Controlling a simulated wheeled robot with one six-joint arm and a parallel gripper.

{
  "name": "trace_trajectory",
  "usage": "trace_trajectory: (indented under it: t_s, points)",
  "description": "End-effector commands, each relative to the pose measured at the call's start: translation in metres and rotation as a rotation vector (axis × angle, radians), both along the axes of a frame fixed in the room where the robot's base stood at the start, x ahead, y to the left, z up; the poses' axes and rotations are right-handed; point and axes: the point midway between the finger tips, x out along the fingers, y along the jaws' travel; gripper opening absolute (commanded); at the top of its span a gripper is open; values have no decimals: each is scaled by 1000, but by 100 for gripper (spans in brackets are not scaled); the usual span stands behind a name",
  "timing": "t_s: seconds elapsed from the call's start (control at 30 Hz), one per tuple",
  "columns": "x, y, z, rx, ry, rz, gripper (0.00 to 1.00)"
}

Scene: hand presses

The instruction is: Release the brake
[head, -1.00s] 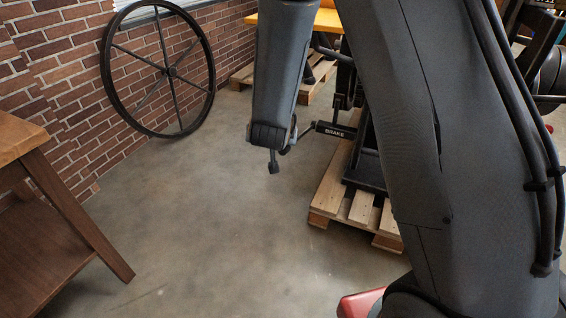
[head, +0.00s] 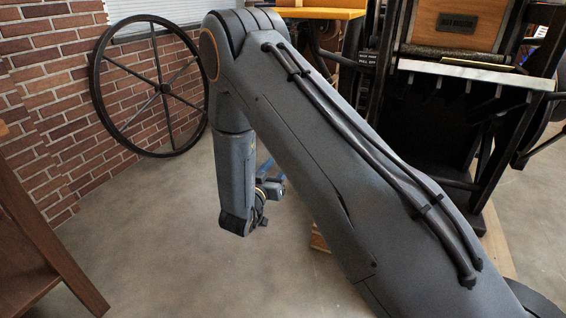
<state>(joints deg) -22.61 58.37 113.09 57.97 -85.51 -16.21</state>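The brake lever with its BRAKE label does not show now; my arm covers the area at the lower left of the press. The black hand press (head: 430,115) stands at the right behind my arm, with only its upper and right parts in sight. My forearm hangs down left of the press, and my gripper (head: 263,219) is at its lower end, small and partly hidden by the wrist. I cannot tell whether its fingers are open or shut, or whether it touches anything.
A large dark spoked wheel (head: 165,88) leans on the brick wall (head: 50,110) at the left. A wooden table (head: 35,240) stands at the left edge. A bit of wooden pallet (head: 318,238) shows beside my arm. The concrete floor (head: 150,220) between is clear.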

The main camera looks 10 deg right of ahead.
Motion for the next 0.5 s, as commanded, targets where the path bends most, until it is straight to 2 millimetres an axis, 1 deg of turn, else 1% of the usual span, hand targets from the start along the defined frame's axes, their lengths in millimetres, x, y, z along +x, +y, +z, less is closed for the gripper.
trace_trajectory:
  t_s: [0.03, 0.2, 0.33, 0.5]
  points:
    - [8, -6, -1, 0, -2, -2, 46]
    - [26, -19, -2, 1, 0, -1, 46]
    - [34, -24, -1, -1, 1, 1, 46]
    - [38, -26, 0, -1, 1, 2, 46]
